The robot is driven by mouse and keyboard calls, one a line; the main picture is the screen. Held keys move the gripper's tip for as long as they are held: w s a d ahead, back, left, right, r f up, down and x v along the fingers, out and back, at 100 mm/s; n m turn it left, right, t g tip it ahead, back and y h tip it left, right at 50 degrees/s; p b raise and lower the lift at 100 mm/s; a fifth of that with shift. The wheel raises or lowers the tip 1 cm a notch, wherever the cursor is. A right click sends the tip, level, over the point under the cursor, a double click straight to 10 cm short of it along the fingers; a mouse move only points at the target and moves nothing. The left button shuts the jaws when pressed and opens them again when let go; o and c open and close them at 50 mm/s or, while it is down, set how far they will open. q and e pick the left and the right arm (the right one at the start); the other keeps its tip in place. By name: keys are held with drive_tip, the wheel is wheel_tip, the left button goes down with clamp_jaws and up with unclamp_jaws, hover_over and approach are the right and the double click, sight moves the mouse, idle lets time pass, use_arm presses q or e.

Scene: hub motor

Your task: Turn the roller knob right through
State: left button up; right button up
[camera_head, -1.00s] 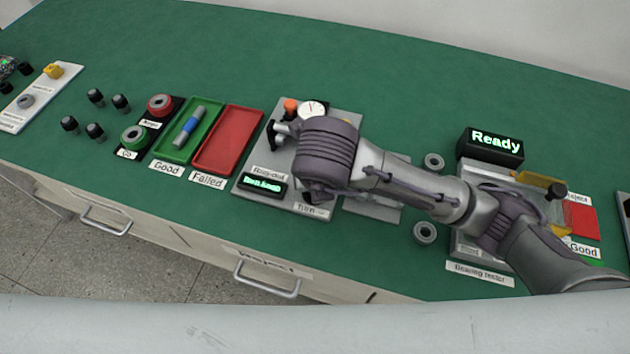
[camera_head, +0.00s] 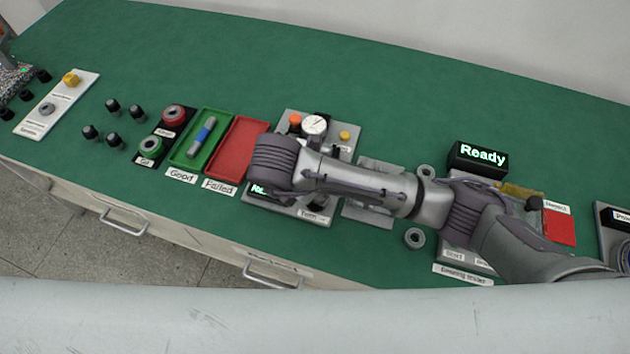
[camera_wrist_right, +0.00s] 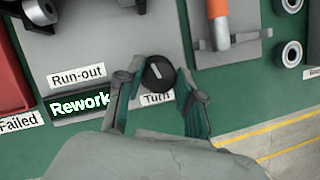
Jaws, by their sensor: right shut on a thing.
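The roller knob (camera_wrist_right: 158,73) is a round black knob by the "Turn" label on the grey run-out tester (camera_wrist_right: 90,25). In the right wrist view my right gripper (camera_wrist_right: 160,82) has its two fingers around the knob and is shut on it. The tester's display (camera_wrist_right: 80,104) reads "Rework" in green. In the head view the tester (camera_head: 291,127) stands mid-bench with a white dial gauge (camera_head: 314,124), and my right wrist covers much of its front and most of the display. The left gripper is not in view.
The red Failed tray (camera_head: 238,150) and the green Good tray (camera_head: 188,161), holding a blue-grey roller (camera_head: 203,133), lie left of the tester. Right of it are loose rings (camera_head: 414,238) and a black "Ready" display (camera_head: 478,158). The back of the green bench is clear.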

drive_tip(key=m+g+p, duration=0.1)
drive_tip(key=m+p, duration=0.1)
drive_tip(key=m, duration=0.1)
drive_tip(key=shift+r+h, duration=0.1)
drive_tip(key=shift+h, duration=0.3)
drive_tip(key=shift+a+m+g+p, duration=0.1)
drive_tip(key=shift+m+g+p, duration=0.5)
drive_tip(key=shift+m, duration=0.7)
drive_tip(key=o, duration=1.1)
drive_tip(key=shift+o, duration=0.2)
drive_tip(key=shift+w, duration=0.1)
drive_tip(key=shift+a+r, duration=0.2)
drive_tip(key=shift+r, duration=0.1)
drive_tip(key=v, duration=1.1)
